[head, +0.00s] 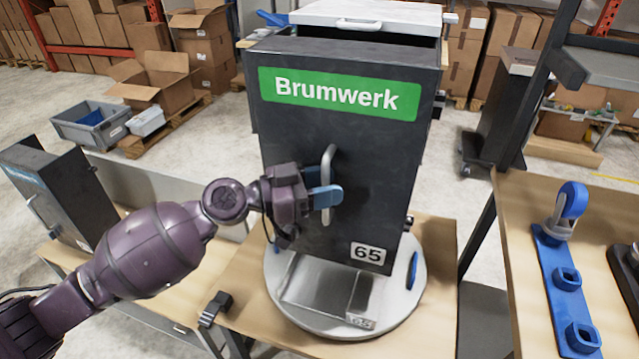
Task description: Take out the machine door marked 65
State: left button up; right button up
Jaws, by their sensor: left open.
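The machine door (345,215) is a dark panel with a "65" label at its lower right and a green "Brumwerk" sign (338,93) near the top. It stands upright in the front of the machine. A vertical metal handle (329,160) sticks out from its middle. My left gripper (327,186) is open at the handle, its blue fingers beside the handle's lower half. I cannot tell whether they touch it. My right gripper is not in view.
The machine stands on a round grey turntable (400,312) on a wooden table. A clear bin (318,287) sits below the door. A smaller dark machine (70,190) is at left. A blue rack (562,275) lies on the right table. Boxes stand behind.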

pick_arm(q)
jog(key=c, duration=0.7)
grip_shut()
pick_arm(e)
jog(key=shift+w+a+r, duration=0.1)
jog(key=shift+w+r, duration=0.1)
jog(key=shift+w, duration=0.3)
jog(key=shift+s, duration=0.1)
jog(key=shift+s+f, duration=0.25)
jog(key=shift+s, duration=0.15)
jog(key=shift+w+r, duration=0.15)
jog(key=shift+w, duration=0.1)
pick_arm(q)
jog(key=shift+r, duration=0.25)
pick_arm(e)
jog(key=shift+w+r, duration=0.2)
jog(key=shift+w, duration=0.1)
